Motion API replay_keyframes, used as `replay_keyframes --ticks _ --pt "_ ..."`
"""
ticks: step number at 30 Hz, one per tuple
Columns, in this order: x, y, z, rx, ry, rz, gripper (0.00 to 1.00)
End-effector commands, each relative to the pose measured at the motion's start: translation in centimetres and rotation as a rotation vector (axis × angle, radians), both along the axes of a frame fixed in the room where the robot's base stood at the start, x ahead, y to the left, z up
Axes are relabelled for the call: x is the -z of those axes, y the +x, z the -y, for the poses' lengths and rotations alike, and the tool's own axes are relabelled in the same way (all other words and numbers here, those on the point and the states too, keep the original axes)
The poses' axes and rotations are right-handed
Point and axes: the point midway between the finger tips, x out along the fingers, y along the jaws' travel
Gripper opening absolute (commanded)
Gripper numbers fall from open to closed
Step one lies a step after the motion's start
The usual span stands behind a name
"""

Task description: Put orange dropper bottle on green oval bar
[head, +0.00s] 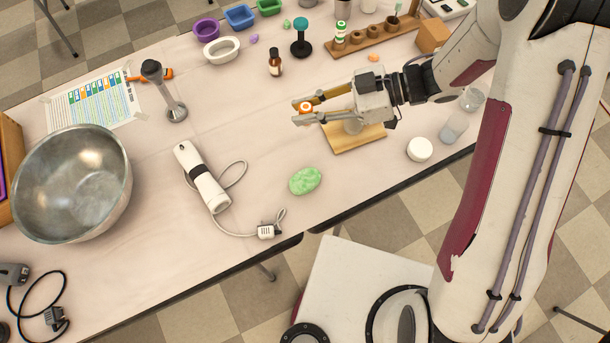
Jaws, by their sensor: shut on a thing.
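My gripper (303,110) is over the table, level with the near side of a wooden board. It is shut on a small orange and white thing (307,106), seen mostly from its end between the fingers. This looks like the orange dropper bottle, but most of it is hidden by the fingers. The green oval bar (305,181) lies flat on the table below the gripper in the picture, clear of it, with nothing on top.
The wooden board (352,143) lies partly under my gripper. A white stick device (202,177) with a cable lies left of the green bar, and a large metal bowl (72,184) stands farther left. A white round jar (419,149) stands at right. The table around the green bar is clear.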

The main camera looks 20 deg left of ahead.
Motion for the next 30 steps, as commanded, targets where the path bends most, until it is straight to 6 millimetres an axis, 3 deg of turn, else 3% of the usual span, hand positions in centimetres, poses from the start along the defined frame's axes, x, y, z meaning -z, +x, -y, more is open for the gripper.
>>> replay_keyframes --ticks 3,9,14,30 --pt "-0.3 -3.6 0.9 -0.103 0.000 0.001 0.03" --pt "-0.8 -7.2 2.2 -0.221 0.000 0.002 0.03" --pt "-1.3 -8.1 2.5 -0.256 0.000 0.001 0.03" --pt "-0.8 -8.0 2.4 -0.253 -0.001 0.000 0.03"
